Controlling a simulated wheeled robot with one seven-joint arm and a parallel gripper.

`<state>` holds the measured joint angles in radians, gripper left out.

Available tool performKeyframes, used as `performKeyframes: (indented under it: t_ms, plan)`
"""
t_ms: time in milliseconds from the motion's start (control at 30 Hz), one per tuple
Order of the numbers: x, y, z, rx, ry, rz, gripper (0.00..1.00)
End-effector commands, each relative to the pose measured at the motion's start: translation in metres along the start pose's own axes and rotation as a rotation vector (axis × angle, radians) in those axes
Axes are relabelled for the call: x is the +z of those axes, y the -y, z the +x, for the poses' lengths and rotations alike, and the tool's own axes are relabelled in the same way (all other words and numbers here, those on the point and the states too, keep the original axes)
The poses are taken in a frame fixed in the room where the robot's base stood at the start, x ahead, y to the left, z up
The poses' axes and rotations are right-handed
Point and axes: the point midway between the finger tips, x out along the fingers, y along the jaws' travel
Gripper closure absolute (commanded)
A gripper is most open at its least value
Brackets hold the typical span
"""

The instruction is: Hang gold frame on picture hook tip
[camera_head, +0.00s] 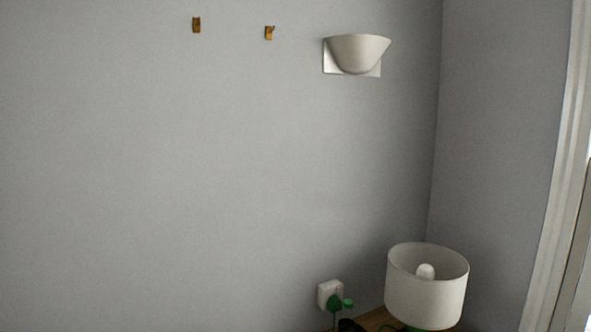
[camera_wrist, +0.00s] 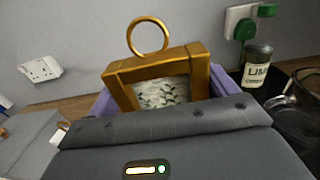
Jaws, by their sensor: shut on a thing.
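The gold frame (camera_wrist: 190,63) is in the wrist view, with a gold ring (camera_wrist: 148,36) at its top and a pale leafy picture inside. My gripper (camera_wrist: 163,106) is shut on the frame; its grey body hides the frame's lower part, and its fingertips are not clearly seen. Purple surfaces show on both sides of the frame; I cannot tell what they belong to. In the head view, two small brass-coloured hooks are high on the grey wall, a left one (camera_head: 196,25) and a right one (camera_head: 269,33). The frame and gripper are not in the head view.
A white wall lamp (camera_head: 357,53) is right of the hooks. A white-shaded table lamp (camera_head: 427,287) stands at the lower right near a socket with a green plug (camera_head: 334,301).

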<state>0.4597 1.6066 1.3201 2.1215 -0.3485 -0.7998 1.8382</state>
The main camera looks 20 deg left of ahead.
Motion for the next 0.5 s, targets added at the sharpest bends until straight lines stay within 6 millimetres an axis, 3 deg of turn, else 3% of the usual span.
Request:
performKeyframes:
  t_ms: [267, 500]
  plan:
    - [0.045, 0.082, -0.007, -0.145, -0.03, 0.001, 0.43]
    - [0.118, 0.164, -0.034, -0.336, -0.059, 0.001, 0.43]
